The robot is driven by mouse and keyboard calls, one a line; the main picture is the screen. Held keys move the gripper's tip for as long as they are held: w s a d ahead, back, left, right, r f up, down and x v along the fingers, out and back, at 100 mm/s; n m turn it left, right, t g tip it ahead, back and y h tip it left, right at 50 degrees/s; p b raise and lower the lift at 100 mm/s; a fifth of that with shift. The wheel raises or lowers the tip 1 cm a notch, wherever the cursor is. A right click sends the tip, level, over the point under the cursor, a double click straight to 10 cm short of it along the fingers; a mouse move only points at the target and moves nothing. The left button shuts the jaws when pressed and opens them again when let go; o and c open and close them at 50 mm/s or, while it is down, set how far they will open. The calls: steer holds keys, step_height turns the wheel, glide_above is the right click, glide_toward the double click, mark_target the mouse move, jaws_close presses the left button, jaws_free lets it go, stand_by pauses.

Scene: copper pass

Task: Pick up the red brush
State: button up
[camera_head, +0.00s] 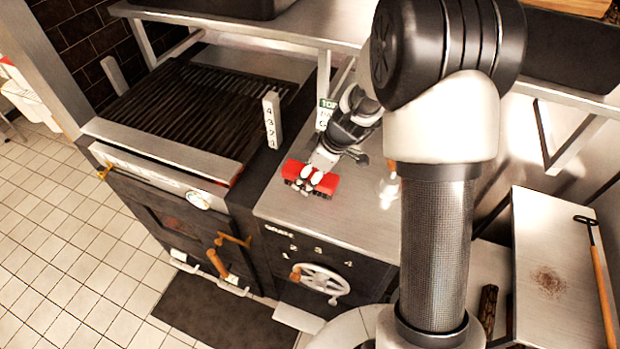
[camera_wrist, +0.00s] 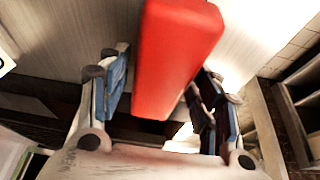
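The red brush (camera_head: 327,184) is at the front of the steel counter, next to the grill. Whether it rests flat on the counter is hard to tell. My gripper (camera_head: 312,179) reaches down over its middle, and its pale fingers hide part of it. In the wrist view the brush (camera_wrist: 176,60) is a red block between the fingers of my gripper (camera_wrist: 164,72). The fingers with blue pads stand apart on either side, and gaps show between them and the brush.
The black-barred grill (camera_head: 190,105) stands left of the counter (camera_head: 345,215). A white numbered block (camera_head: 272,119) stands at the grill's right edge. A handwheel (camera_head: 322,281) is on the front panel below. A steel shelf (camera_head: 260,27) runs overhead. A side table (camera_head: 555,240) is at right.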

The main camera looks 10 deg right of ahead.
steer(key=c, duration=0.9)
steer(key=shift+c, duration=0.2)
step_height(320, 180, up, 20)
steer(key=p, duration=0.5)
